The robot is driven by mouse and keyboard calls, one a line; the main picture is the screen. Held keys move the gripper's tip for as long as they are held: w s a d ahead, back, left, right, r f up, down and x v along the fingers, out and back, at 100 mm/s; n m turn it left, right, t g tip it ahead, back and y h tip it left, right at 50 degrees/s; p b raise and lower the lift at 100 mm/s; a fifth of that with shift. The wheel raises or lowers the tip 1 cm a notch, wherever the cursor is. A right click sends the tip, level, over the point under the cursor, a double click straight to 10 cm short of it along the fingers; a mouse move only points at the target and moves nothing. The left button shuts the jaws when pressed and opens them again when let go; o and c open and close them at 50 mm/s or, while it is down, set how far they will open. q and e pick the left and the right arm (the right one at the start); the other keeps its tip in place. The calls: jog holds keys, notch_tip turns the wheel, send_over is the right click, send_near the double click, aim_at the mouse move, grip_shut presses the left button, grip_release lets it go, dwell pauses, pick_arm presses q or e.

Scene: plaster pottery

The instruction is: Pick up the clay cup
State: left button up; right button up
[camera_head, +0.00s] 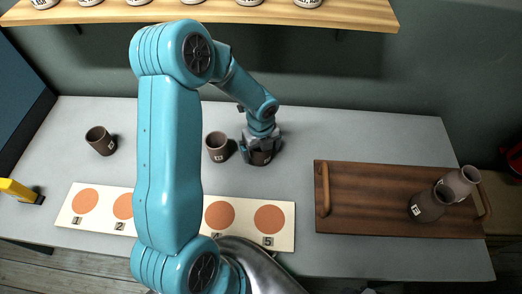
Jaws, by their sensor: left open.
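A dark brown clay cup (262,158) stands on the grey table, partly hidden under my left gripper (260,149). The gripper points down over this cup, its open fingers at the cup's sides; I cannot tell whether they touch it. A second brown cup (217,147) with a small pale label stands just left of the gripper. A third brown cup (101,141) stands upright at the left of the table. My right gripper is not in view.
A white board (78,217) with numbered orange discs lies along the front, partly hidden by my arm. A wooden tray (362,204) at the right holds two brown vessels (428,206) (460,183). A shelf (230,12) with jars runs along the back wall. A yellow object (17,190) is at the left edge.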

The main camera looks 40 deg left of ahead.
pick_arm(q)
jog(key=shift+a+f, duration=0.15)
jog(key=shift+f, duration=0.65)
jog(key=shift+w+f, duration=0.15)
jog(key=shift+f, duration=0.3)
jog(key=shift+r, duration=0.1)
jog(key=shift+c, duration=0.3)
jog(key=c, duration=1)
jog(key=shift+c, duration=0.7)
jog(key=shift+r, duration=0.1)
